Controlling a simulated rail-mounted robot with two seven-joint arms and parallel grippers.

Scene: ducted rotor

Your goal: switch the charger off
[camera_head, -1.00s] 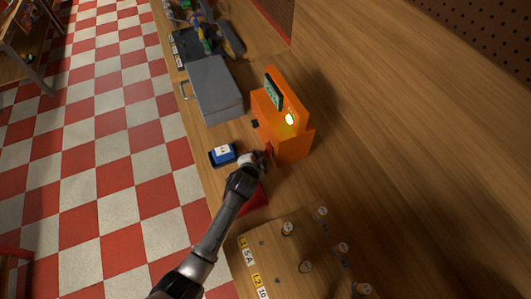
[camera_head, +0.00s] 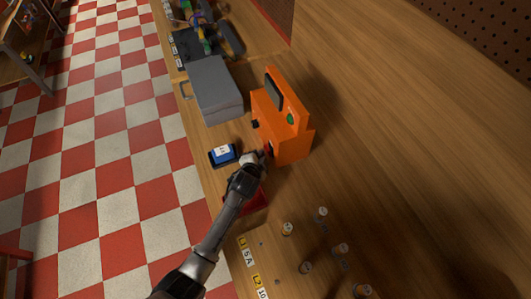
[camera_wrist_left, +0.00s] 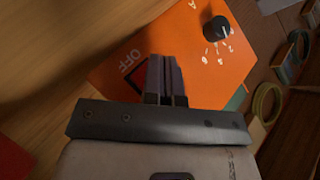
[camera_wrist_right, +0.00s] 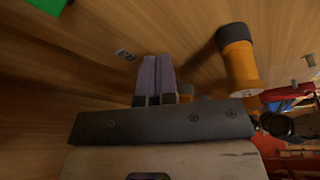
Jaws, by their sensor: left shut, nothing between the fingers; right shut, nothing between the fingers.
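The orange charger (camera_head: 290,143) stands on the wooden bench. Its screen (camera_head: 273,88) is dark and its round green lamp (camera_head: 290,119) is dim. My left gripper (camera_head: 262,157) is shut and empty at the charger's near lower front. In the left wrist view its closed fingers (camera_wrist_left: 165,62) are over the orange front panel (camera_wrist_left: 195,75), beside the OFF marking (camera_wrist_left: 127,62). The fingers partly hide the switch there, and I cannot tell whether they touch it. A black knob (camera_wrist_left: 217,29) is on the same panel. My right gripper (camera_wrist_right: 155,62) is shut and empty, seen only in its wrist view.
A blue battery (camera_head: 223,152) sits in a dark holder left of the charger. A grey box (camera_head: 215,85) stands behind. Several small capped cylinders (camera_head: 288,229) stand in front. The bench right of the charger is clear.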

